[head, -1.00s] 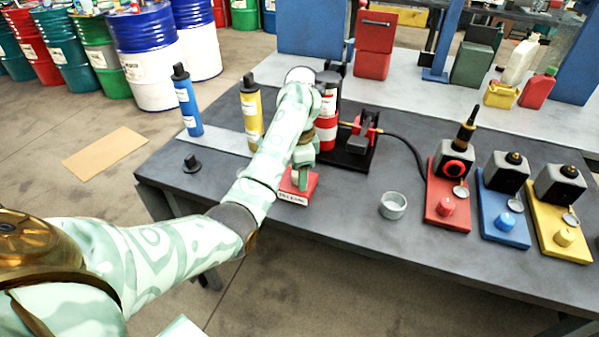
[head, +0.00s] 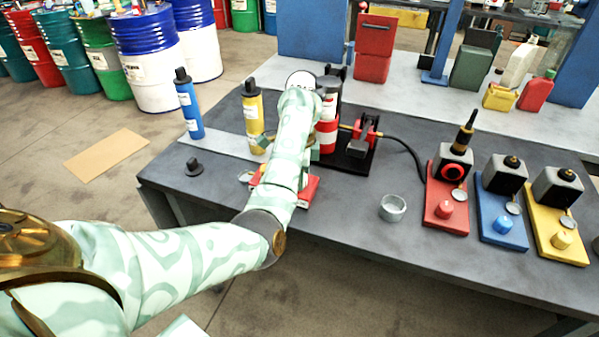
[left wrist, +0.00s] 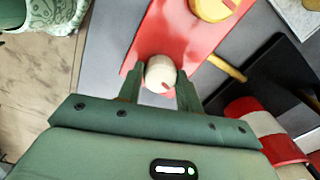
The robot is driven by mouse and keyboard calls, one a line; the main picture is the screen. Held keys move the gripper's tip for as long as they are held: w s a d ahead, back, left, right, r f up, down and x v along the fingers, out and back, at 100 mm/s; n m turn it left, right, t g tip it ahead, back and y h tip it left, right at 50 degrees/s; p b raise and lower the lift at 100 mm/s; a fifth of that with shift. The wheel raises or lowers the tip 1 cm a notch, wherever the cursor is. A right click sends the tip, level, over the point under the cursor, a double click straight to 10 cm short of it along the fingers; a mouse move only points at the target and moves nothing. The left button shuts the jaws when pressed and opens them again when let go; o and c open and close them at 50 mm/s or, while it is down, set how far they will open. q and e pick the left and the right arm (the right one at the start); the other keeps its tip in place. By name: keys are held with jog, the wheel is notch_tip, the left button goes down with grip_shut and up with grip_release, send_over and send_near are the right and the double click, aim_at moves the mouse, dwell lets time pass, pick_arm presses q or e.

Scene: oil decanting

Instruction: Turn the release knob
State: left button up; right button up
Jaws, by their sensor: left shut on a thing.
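The release knob (left wrist: 160,73) is a small cream-white round knob with a red mark. It stands on a red base plate (left wrist: 188,38), seen in the left wrist view. The plate also shows in the head view (head: 311,191), partly behind my left arm. My left gripper (left wrist: 160,84) is shut on the knob, with one finger on each side. In the head view my arm hides the knob and most of the gripper. My right gripper is not in view.
A red-and-white cylinder (head: 327,135) stands close behind my left wrist, beside a black stand (head: 349,160). Yellow (head: 252,112) and blue (head: 189,104) cylinders stand to the left. A grey cup (head: 393,208) sits right of the plate, with clear tabletop between.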

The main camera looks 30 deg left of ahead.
pick_arm(q)
jog(key=m+p, duration=0.1)
jog(key=m, duration=0.2)
jog(key=shift+m, duration=0.4)
jog(key=m+p, duration=0.1)
jog(key=m, duration=0.2)
jog(key=shift+m, duration=0.3)
jog(key=m+p, duration=0.1)
jog(key=m, duration=0.3)
jog(key=shift+r+p, duration=0.1)
jog(key=shift+p, duration=0.2)
jog(key=shift+m+p, duration=0.55)
jog(key=shift+m, duration=1.05)
jog(key=o, duration=1)
notch_tip(320, 180, up, 16)
jog(key=p, duration=0.5)
